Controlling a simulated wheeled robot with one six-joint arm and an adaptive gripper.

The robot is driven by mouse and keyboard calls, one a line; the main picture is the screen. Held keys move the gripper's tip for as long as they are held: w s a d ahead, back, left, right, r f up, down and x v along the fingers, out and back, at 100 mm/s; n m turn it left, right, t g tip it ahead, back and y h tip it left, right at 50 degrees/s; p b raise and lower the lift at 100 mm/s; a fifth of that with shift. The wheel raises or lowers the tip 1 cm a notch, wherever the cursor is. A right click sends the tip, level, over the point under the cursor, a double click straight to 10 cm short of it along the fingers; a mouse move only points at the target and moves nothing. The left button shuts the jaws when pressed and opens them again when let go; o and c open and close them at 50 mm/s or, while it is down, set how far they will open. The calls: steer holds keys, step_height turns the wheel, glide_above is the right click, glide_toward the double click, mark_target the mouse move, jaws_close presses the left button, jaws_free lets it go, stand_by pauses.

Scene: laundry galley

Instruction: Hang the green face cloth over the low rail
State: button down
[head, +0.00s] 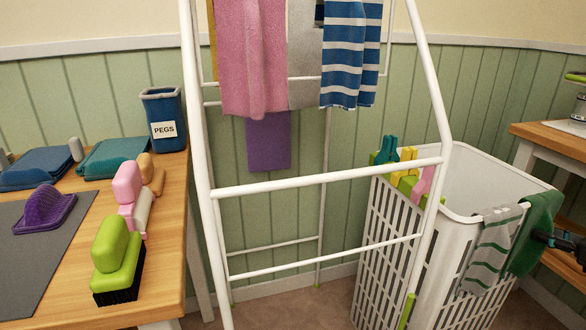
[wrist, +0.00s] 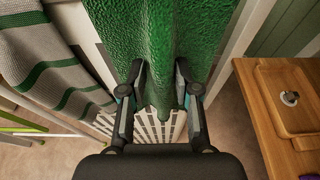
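The green face cloth (head: 537,230) hangs over the right front rim of the white laundry basket, beside a grey striped cloth. It fills the upper middle of the wrist view (wrist: 115,22), with a raised fold running down its centre. My gripper (head: 541,236) is at the cloth from the right. In the wrist view its fingers (wrist: 160,78) stand apart on either side of the fold, and it looks open; firm contact is hard to tell. The low rail (head: 320,180) is the bare white front crossbar of the drying rack, left of the basket.
The white basket (head: 385,235) stands close to the rack's right leg, with coloured pegs on its rim. The grey striped cloth (head: 490,250) hangs beside the green one. Pink and blue striped cloths hang higher up. A wooden table (head: 165,225) with brushes is left; a wooden bench (wrist: 275,100) is right.

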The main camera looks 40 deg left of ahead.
steer(key=shift+a+f, duration=0.25)
steer(key=shift+a, duration=0.05)
steer(key=shift+a+r+p, duration=0.15)
steer(key=shift+r+p, duration=0.8)
steer(key=shift+r, duration=0.1)
steer(key=shift+w+r+p, duration=0.1)
steer(key=shift+r+p, duration=2.85)
steer(key=shift+r, duration=0.9)
steer(key=shift+d, duration=0.2)
steer(key=shift+f, duration=0.1)
